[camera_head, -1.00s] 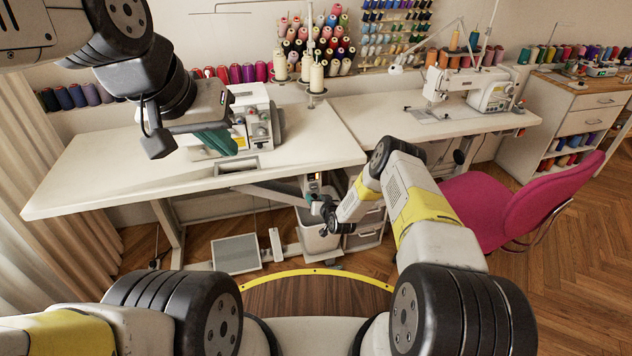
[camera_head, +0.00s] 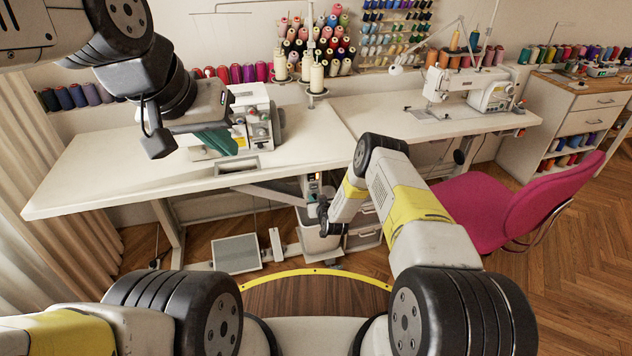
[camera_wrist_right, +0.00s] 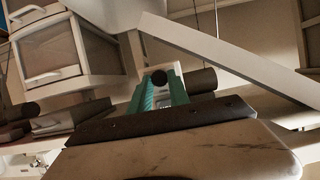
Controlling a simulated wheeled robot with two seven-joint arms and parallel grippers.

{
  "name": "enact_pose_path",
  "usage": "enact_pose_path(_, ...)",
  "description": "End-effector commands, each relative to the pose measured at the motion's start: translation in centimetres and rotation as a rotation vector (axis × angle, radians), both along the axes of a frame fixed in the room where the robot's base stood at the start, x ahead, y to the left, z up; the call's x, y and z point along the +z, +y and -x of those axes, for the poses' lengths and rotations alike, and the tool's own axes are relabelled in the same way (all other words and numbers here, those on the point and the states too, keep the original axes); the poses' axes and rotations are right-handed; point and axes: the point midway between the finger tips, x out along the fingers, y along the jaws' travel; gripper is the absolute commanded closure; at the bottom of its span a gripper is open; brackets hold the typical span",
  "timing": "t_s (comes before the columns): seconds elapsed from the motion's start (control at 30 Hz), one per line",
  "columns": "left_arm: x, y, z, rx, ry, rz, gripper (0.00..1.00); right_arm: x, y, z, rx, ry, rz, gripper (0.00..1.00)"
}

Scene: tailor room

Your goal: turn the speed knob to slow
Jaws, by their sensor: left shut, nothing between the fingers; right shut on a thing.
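The control box (camera_head: 313,183) hangs under the front edge of the left sewing table, with a small lit orange spot on its face. My right gripper (camera_head: 324,212) is at the lower part of this box, mostly hidden by its own wrist. In the right wrist view, its teal fingers (camera_wrist_right: 163,94) reach toward a pale housing, with a round black knob (camera_wrist_right: 159,77) between their tips. They are shut on this knob; its marking and setting cannot be read. My left gripper (camera_head: 217,143) is shut and empty above the left table, in front of the white overlock machine (camera_head: 258,120).
The left table (camera_head: 110,165) and its slanted leg brace are close to my right gripper. A drawer unit (camera_head: 362,228) stands beside the control box. A pedal (camera_head: 236,253) lies on the floor, and a pink chair (camera_head: 510,205) stands to the right.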

Motion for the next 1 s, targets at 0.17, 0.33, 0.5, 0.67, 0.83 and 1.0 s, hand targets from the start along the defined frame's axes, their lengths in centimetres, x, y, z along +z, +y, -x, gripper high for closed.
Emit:
enact_pose_path(0.17,0.0,0.0,0.0,0.0,0.0,0.0,1.0,-0.02,0.35,0.08,0.003,-0.039,0.147,1.0)
enact_pose_path(0.33,0.0,0.0,0.0,0.0,0.0,0.0,1.0,-0.07,0.48,0.13,0.004,-0.073,0.278,1.0)
enact_pose_path(0.5,0.0,0.0,0.0,0.0,0.0,0.0,1.0,-0.15,0.52,0.17,0.003,-0.102,0.384,1.0)
enact_pose_path(0.67,0.0,0.0,0.0,0.0,0.0,0.0,1.0,-0.14,0.51,0.13,0.001,-0.121,0.453,1.0)
enact_pose_path(0.83,0.0,0.0,0.0,0.0,0.0,0.0,1.0,-0.16,0.52,0.15,0.001,-0.133,0.495,1.0)
enact_pose_path(1.0,0.0,0.0,0.0,0.0,0.0,0.0,1.0,-0.19,0.45,0.16,-0.001,-0.136,0.512,1.0)
